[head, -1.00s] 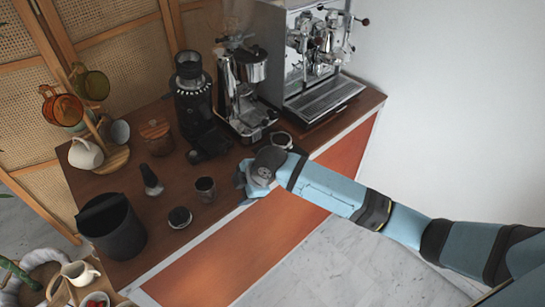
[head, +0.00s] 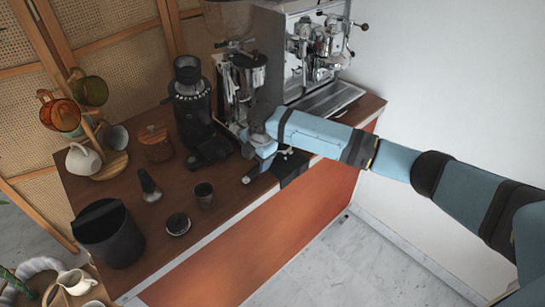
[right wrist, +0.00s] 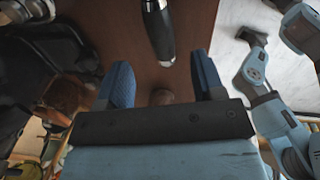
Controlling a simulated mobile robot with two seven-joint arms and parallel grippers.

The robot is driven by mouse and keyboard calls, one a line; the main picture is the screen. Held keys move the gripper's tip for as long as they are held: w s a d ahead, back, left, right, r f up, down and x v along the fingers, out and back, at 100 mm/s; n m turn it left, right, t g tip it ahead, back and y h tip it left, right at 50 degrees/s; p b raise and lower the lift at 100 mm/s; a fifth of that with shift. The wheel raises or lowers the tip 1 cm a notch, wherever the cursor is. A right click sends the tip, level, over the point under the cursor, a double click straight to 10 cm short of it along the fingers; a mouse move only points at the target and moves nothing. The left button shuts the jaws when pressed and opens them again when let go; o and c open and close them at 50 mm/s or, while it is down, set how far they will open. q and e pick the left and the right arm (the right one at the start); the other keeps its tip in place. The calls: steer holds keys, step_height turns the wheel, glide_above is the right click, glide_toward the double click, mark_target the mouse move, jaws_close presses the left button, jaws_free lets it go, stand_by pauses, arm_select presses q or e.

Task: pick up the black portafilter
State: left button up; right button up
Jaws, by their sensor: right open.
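The black portafilter (head: 262,171) lies at the counter's front edge by a black stand, its handle pointing left toward the front. In the right wrist view, a black handle (right wrist: 158,32) with a metal collar, which looks like the portafilter's, lies ahead of the fingertips, roughly centred between them and apart from them. My right gripper (head: 256,146) is just behind the portafilter in the head view, partly hidden by its own wrist. In the right wrist view its two blue fingers (right wrist: 163,76) are wide apart and hold nothing. My left gripper is not in view.
The black stand (head: 291,166) sits on the counter's front edge. A black grinder (head: 190,97) and the espresso machine (head: 288,62) stand behind. A small dark cup (head: 204,195), a round black piece (head: 178,223) and a black bin (head: 110,235) are to the left.

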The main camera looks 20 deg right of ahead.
mark_target(255, 168)
steer(key=shift+w+a+f+p, duration=0.1)
steer(key=shift+w+f+p, duration=0.05)
steer(key=shift+f, duration=0.85)
steer(key=shift+w+a+f+p, duration=0.1)
steer(key=shift+f+p, duration=0.05)
steer(key=shift+f, duration=0.8)
steer(key=shift+w+f+p, duration=0.15)
steer(key=shift+f, duration=0.85)
steer(key=shift+r, duration=0.1)
jaws_close()
